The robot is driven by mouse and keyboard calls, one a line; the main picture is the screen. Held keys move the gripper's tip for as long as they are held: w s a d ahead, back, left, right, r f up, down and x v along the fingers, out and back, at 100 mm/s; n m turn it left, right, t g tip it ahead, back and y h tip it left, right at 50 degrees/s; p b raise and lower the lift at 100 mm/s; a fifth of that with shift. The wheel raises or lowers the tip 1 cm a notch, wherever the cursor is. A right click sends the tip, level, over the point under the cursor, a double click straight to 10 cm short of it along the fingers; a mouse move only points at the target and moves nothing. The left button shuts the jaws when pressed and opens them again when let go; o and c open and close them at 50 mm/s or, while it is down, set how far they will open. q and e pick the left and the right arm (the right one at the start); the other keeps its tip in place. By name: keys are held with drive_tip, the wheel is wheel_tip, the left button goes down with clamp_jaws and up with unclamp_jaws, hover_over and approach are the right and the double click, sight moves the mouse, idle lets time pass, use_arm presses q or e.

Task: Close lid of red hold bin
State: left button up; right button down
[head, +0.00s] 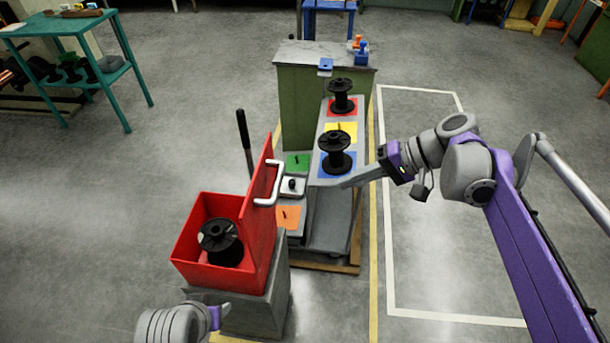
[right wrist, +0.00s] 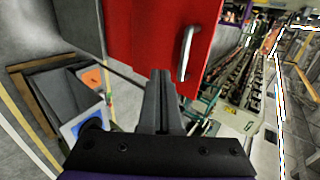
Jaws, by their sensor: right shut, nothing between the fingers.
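The red hold bin (head: 192,262) stands on a grey pedestal at lower centre in the head view, with a black spool (head: 221,242) inside. Its red lid (head: 259,222) stands open, roughly upright along the bin's right side, with a silver handle (head: 274,184) on its outer face. In the right wrist view the lid (right wrist: 148,38) and handle (right wrist: 187,52) are ahead of the fingers. My right gripper (head: 346,183) is shut and empty, to the right of the lid and apart from it; its fingers (right wrist: 160,100) point toward the lid. My left gripper (head: 222,312) is low, mostly cut off; its fingers are unclear.
A grey stepped stand with coloured squares (head: 298,162) and black spools (head: 335,152) lies beyond the lid. A green cabinet (head: 298,92) stands behind it. A black lever (head: 244,142) rises left of the lid.

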drive_tip(key=w+a+f, duration=0.1)
drive_tip(key=a+f, duration=0.1)
drive_tip(key=a, duration=0.4)
drive_tip(key=w+a+f, duration=0.2)
drive_tip(key=a, duration=0.3)
drive_tip(key=shift+a+f, duration=0.25)
drive_tip(key=shift+a, duration=0.1)
